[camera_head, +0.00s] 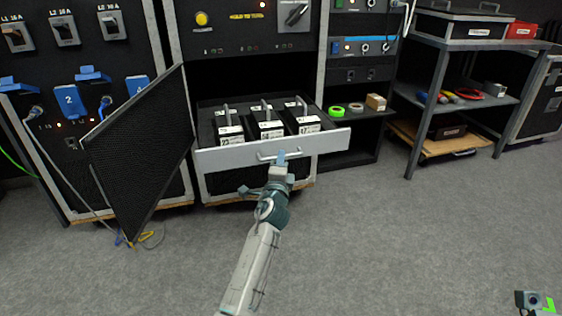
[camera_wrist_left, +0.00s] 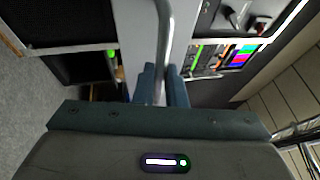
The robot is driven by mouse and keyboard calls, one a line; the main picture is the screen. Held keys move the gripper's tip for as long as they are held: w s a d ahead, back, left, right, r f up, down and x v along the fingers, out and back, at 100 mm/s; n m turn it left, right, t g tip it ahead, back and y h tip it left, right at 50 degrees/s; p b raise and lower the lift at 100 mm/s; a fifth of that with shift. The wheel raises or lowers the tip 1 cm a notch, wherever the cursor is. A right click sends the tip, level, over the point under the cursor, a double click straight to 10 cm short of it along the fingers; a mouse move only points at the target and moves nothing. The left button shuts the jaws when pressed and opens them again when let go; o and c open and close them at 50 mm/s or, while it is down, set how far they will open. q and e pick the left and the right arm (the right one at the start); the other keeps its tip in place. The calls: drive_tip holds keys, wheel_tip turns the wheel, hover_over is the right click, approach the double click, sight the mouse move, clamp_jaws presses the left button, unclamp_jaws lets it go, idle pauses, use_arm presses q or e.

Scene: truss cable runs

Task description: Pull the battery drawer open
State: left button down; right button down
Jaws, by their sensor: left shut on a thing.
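The battery drawer (camera_head: 225,159) stands out from the rack in the head view, with a light grey front panel. Several black batteries (camera_head: 266,129) with white labels and grey handles stand in it. A bar handle (camera_head: 265,156) is on the drawer front. My left gripper (camera_head: 282,157) is at this handle, its blue fingers shut on the bar. In the left wrist view the fingers (camera_wrist_left: 162,85) close around the metal bar (camera_wrist_left: 165,40), with the pale drawer front behind it.
A black mesh door (camera_head: 140,155) stands swung open left of the drawer. Tape rolls (camera_head: 336,111) and a small box (camera_head: 376,102) lie on a shelf to the right. A grey work table (camera_head: 480,75) stands farther right. The carpet floor in front is clear.

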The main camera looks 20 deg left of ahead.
use_arm(q)
drive_tip(key=c, duration=1.5)
unclamp_jaws()
drive_tip(key=p+v, duration=0.1)
drive_tip(key=v, duration=0.9)
drive_tip(key=shift+s+p, duration=0.3)
drive_tip(key=shift+s, duration=0.05)
drive_tip(key=shift+d+f, duration=0.1)
drive_tip(key=shift+f, duration=0.05)
